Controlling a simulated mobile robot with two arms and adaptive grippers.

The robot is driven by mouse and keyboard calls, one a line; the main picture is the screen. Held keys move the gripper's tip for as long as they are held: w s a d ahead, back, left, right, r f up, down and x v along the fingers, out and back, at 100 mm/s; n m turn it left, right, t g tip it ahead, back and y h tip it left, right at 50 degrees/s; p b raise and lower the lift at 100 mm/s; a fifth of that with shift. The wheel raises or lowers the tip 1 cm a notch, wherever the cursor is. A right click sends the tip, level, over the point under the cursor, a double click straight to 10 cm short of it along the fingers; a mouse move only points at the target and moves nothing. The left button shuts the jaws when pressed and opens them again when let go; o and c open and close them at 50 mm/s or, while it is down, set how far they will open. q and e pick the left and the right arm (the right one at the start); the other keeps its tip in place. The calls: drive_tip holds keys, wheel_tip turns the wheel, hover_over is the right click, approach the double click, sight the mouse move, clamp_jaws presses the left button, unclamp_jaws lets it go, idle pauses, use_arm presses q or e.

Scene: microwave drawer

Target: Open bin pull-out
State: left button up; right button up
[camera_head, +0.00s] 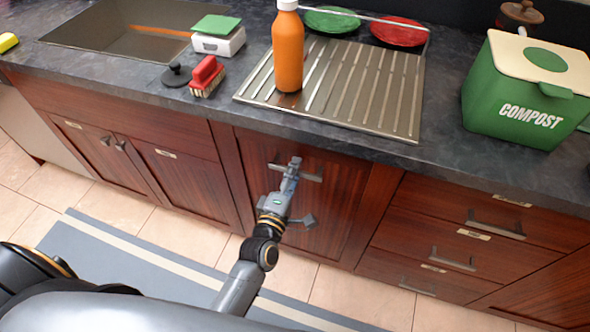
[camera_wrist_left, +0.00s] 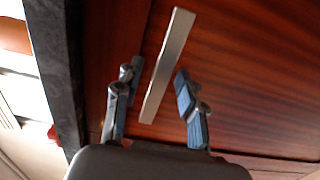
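The bin pull-out (camera_head: 343,200) is a tall dark red-brown wooden front in the middle of the lower cabinets, and it looks shut. Its flat silver bar handle (camera_head: 312,178) is near the top of the front; it also shows in the left wrist view (camera_wrist_left: 174,50). My left gripper (camera_head: 291,169) is at the handle. In the left wrist view its two fingers (camera_wrist_left: 156,74) are spread, one on each side of the bar, with visible gaps. I cannot tell how deep the bar sits between them. My right gripper is in neither view.
The dark counter (camera_head: 230,112) overhangs the front and carries an orange bottle (camera_head: 288,55), a drainboard (camera_head: 395,100) and a green compost box (camera_head: 505,100). Drawers (camera_head: 420,235) stand to the right, doors (camera_head: 180,180) to the left. A grey striped mat (camera_head: 135,255) lies on the tiles.

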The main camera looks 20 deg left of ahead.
use_arm(q)
drive_tip(key=shift+w, duration=0.35)
clamp_jaws()
drive_tip(key=shift+s, duration=0.1)
